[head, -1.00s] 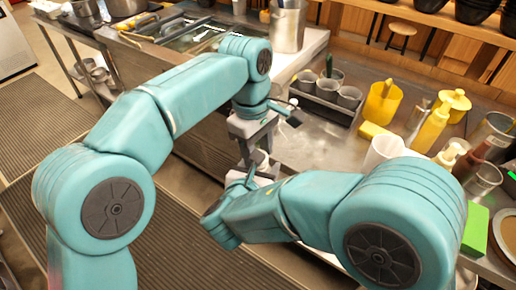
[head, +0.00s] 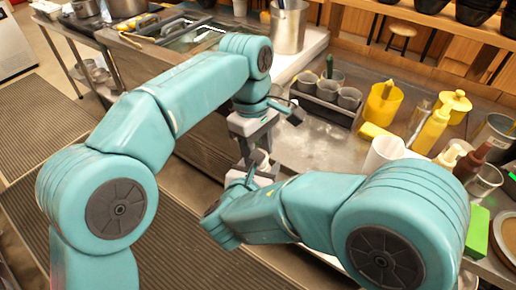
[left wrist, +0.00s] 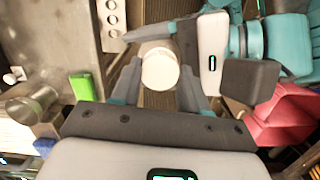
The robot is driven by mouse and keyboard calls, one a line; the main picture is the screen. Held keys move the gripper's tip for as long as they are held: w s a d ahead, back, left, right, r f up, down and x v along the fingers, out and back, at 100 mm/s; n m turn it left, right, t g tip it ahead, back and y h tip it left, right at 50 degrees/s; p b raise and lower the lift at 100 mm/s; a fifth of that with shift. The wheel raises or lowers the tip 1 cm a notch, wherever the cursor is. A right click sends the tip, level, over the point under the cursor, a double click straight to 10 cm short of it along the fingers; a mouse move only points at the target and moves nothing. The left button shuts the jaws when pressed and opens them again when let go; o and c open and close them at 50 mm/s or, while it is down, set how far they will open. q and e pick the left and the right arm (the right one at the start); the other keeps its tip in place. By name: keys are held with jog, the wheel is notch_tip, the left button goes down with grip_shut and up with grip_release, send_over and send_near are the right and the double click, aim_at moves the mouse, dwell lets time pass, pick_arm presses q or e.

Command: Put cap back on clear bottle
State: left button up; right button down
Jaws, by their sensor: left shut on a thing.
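In the left wrist view, a white round piece (left wrist: 160,68), which looks like a cap, is between the fingers of my left gripper (left wrist: 160,82), which is shut on it. I cannot tell whether a clear bottle is beneath it. My right gripper (left wrist: 160,32) comes in from the right, with a grey finger just beyond the white piece; its grip is unclear. In the head view my left gripper (head: 246,160) points down beside the counter, close above my right gripper. The white piece and any bottle are hidden there.
The steel counter (head: 315,145) is to the right. It carries a grey cup caddy (head: 325,107), a yellow pitcher (head: 383,103), a yellow squeeze bottle (head: 430,130), a white cup (head: 384,152) and a green block (head: 476,232). Floor mats (head: 170,245) lie below my arms.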

pick_arm(q)
jog(key=shift+s, duration=0.25)
dwell(0.3)
jog(key=shift+w+f, duration=0.1)
jog(key=shift+f, duration=0.55)
jog(key=shift+w, duration=0.15)
dwell(0.4)
jog(key=shift+a, duration=0.1)
jog(key=shift+r, duration=0.2)
jog(key=shift+r, duration=0.25)
dwell(0.9)
jog(key=shift+f, duration=0.5)
dwell(0.5)
